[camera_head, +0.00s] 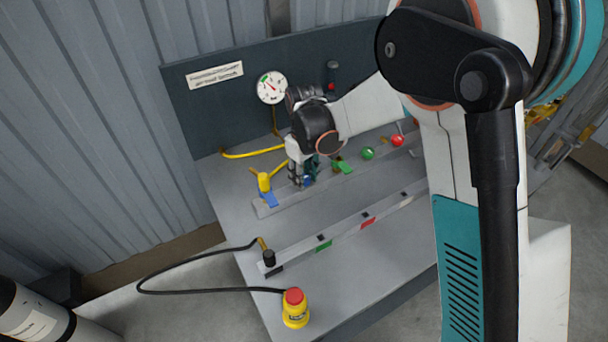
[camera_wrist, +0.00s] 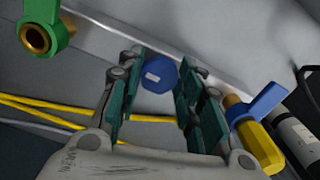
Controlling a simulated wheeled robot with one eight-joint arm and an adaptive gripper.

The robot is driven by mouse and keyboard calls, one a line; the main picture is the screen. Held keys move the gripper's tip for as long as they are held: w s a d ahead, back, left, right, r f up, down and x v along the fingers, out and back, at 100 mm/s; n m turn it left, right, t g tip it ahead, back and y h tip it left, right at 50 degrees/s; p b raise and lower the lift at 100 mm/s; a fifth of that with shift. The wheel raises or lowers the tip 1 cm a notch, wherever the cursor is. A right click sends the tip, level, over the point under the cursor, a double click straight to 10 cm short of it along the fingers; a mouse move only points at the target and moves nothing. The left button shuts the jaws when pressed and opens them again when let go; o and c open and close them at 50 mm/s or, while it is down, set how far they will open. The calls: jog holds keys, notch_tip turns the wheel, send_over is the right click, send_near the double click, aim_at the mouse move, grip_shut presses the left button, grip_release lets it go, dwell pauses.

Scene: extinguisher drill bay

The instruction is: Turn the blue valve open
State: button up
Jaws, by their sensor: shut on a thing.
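A round blue valve knob (camera_wrist: 158,75) with a small white mark sits between my gripper's (camera_wrist: 158,95) teal finger pads in the wrist view. My gripper is shut on this knob. In the head view my gripper (camera_head: 302,180) reaches down to the grey rail on the bench, and only a bit of the blue knob (camera_head: 308,182) shows among the fingers. A separate blue lever (camera_head: 268,199) lies beside a yellow fitting (camera_head: 264,181) just left of my gripper. The blue lever also shows in the wrist view (camera_wrist: 264,103), right of the fingers.
A green lever (camera_head: 343,167), a green knob (camera_head: 367,154) and a red knob (camera_head: 397,140) stand right of my gripper. A gauge (camera_head: 272,87) is on the dark back panel. A black hose (camera_head: 185,289) curves toward a red-topped yellow object (camera_head: 295,310) at the bench front.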

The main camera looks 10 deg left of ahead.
jog(key=shift+n, duration=0.3)
jog(key=o, duration=1.1)
jog(key=shift+c, duration=0.2)
notch_tip(320, 180, up, 12)
